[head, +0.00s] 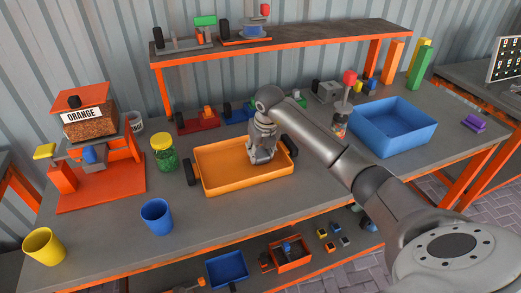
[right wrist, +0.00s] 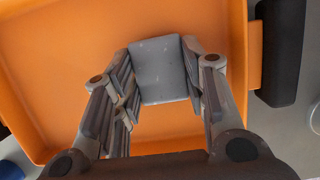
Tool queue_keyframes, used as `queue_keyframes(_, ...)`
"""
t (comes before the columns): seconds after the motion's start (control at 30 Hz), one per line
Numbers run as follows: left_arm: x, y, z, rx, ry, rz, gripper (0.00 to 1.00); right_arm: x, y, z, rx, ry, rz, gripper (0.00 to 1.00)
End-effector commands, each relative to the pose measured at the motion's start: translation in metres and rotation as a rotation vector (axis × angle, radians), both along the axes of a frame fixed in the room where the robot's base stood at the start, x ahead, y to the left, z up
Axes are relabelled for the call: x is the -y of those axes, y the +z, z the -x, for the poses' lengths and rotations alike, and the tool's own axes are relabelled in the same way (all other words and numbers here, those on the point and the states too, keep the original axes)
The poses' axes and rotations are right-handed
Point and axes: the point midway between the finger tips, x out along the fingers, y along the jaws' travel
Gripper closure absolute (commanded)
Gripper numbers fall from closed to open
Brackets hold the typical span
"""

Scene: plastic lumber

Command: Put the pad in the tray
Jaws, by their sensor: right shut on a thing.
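The orange tray (head: 222,185) with black side handles stands on the grey workbench, and its orange floor and wall fill much of the right wrist view (right wrist: 45,60). My right gripper (head: 262,153) is over the right part of the tray, pointing down. In the right wrist view, its fingers (right wrist: 160,95) are shut on a grey, flat, roughly square pad (right wrist: 160,70), with the tray behind it. I cannot tell whether the pad touches the tray floor. In the head view the gripper mostly hides the pad. My left gripper is not in view.
A green-filled jar (head: 164,158) and a blue cup (head: 157,216) stand left of the tray. An orange dispenser (head: 105,180) is farther left. A blue bin (head: 395,128) stands to the right. A raised shelf (head: 290,38) runs behind. The bench front is mostly clear.

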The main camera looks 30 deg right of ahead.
Motion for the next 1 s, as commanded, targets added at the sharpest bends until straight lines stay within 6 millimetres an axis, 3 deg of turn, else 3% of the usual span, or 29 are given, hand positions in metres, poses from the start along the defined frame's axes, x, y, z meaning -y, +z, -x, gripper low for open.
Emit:
queue_keyframes(0.17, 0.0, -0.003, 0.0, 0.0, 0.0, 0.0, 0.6, 0.0, -0.003, 0.0, 0.0, 0.001, 0.0, 0.84)
queue_keyframes(0.2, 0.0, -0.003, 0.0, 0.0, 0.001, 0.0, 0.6, 0.0, -0.003, 0.0, 0.0, 0.001, 0.0, 0.59)
queue_keyframes(0.37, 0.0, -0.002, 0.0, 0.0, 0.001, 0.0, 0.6, 0.0, -0.002, 0.0, -0.001, 0.0, 0.0, 0.39)
queue_keyframes(0.77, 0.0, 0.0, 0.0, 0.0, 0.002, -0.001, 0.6, 0.0, 0.003, 0.0, 0.001, 0.0, 0.0, 0.39)
queue_keyframes(1.0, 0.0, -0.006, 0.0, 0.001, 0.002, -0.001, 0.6, -0.002, 0.045, 0.011, 0.006, 0.002, 0.002, 0.39)
